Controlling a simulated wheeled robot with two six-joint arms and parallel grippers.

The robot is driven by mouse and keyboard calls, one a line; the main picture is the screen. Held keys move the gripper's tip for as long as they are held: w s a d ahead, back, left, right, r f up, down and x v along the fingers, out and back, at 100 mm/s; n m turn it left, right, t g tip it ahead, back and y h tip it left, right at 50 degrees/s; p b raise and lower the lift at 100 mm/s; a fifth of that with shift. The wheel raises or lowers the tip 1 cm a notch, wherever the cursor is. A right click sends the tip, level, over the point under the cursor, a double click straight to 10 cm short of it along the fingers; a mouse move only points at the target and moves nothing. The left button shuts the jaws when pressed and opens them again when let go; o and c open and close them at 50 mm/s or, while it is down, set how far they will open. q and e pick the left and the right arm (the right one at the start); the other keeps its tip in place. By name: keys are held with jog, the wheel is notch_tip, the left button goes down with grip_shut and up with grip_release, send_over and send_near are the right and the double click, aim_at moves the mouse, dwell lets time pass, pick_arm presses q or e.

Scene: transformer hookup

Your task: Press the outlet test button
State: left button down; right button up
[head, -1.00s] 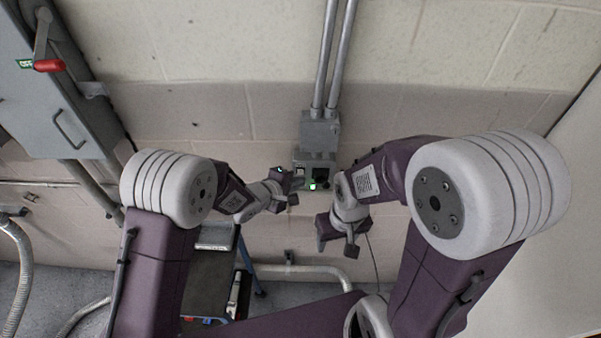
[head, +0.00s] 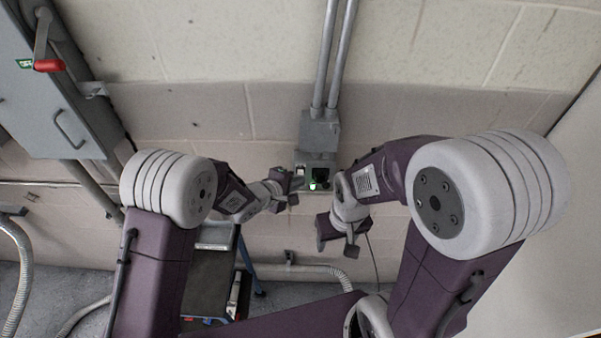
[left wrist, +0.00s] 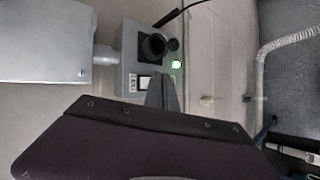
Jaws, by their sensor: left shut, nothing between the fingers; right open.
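The outlet box (head: 316,172) is a grey box on the wall under two conduits, with a dark socket and a lit green light (head: 313,186). In the left wrist view the outlet box (left wrist: 131,62) shows a black round socket (left wrist: 154,46), the green light (left wrist: 176,64) and a pale square (left wrist: 143,83) partly behind my fingers. My left gripper (head: 294,186) is shut and empty, its tips at the box's left side; its fingers also show in the left wrist view (left wrist: 162,92). Whether they touch the box, I cannot tell. My right gripper (head: 353,247) is open, below and right of the box.
A grey cabinet (head: 45,100) with a red-handled lever (head: 48,65) stands at the upper left. A cart (head: 212,275) stands below my left arm. A hose (head: 20,275) is at the far left. A cable hangs below the box near my right gripper.

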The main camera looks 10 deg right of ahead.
dwell(0.3)
pick_arm(q)
jog(key=shift+w+d+p, duration=0.15)
jog(key=shift+w+p, duration=0.25)
jog(key=shift+p, duration=0.05)
jog(key=shift+w+d+p, duration=0.1)
jog(key=shift+w+p, duration=0.3)
dwell(0.6)
dwell(0.3)
jog(key=shift+s+a, duration=0.25)
jog(key=shift+s, duration=0.55)
